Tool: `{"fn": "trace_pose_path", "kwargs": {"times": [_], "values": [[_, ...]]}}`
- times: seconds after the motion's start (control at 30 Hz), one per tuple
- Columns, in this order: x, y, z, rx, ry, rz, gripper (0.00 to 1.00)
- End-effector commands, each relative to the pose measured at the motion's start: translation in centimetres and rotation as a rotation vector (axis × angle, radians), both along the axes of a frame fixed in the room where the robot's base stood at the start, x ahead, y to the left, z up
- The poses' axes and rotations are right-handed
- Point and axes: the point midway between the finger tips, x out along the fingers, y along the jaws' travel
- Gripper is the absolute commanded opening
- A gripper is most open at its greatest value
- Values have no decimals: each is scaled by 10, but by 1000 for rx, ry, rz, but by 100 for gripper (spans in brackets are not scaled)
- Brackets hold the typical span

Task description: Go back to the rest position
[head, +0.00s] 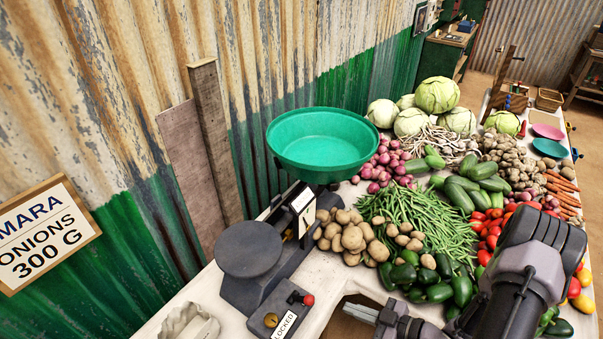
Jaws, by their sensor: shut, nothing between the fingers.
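My gripper (362,313) is at the bottom of the head view, in front of the stall table near the green peppers. Its fingers look shut with nothing between them, and it is apart from the produce. My dark grey arm comes in from the lower right and hides part of the tomatoes and peppers. The balance scale stands at the left end of the table, with a green pan (322,150) that looks empty and a bare dark round plate (249,250). A dark box (281,317) with a red knob and a "LOCKED" label sits in front of it.
Potatoes (352,240), green beans (420,218), red onions (383,166), cucumbers (470,188) and cabbages (436,95) are heaped across the table (328,273). A pale crumpled container (189,322) lies at the near left. A sign (44,235) reads "MARA ONIONS 300 G". A corrugated wall runs behind.

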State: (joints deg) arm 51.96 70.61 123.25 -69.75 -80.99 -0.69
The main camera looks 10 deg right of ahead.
Motion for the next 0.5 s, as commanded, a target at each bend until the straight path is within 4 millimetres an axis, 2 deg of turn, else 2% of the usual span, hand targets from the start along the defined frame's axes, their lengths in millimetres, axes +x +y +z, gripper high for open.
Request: {"fn": "trace_pose_path", "kwargs": {"times": [0.07, 0.13, 0.17, 0.2, 0.27, 0.3, 0.37, 0.4, 0.47, 0.5], "values": [[41, -37, 11, -182, 87, -84, 0], [79, -76, 41, -358, 185, -237, 0], [91, -89, 60, -418, 220, -316, 0], [102, -103, 90, -475, 262, -427, 0], [107, -113, 139, -514, 316, -600, 0], [103, -111, 172, -509, 350, -713, 0], [85, -97, 217, -454, 406, -866, 0], [66, -81, 241, -389, 447, -952, 0], [32, -48, 269, -260, 525, -1046, 0], [6, -22, 281, -163, 585, -1081, 0]]}}
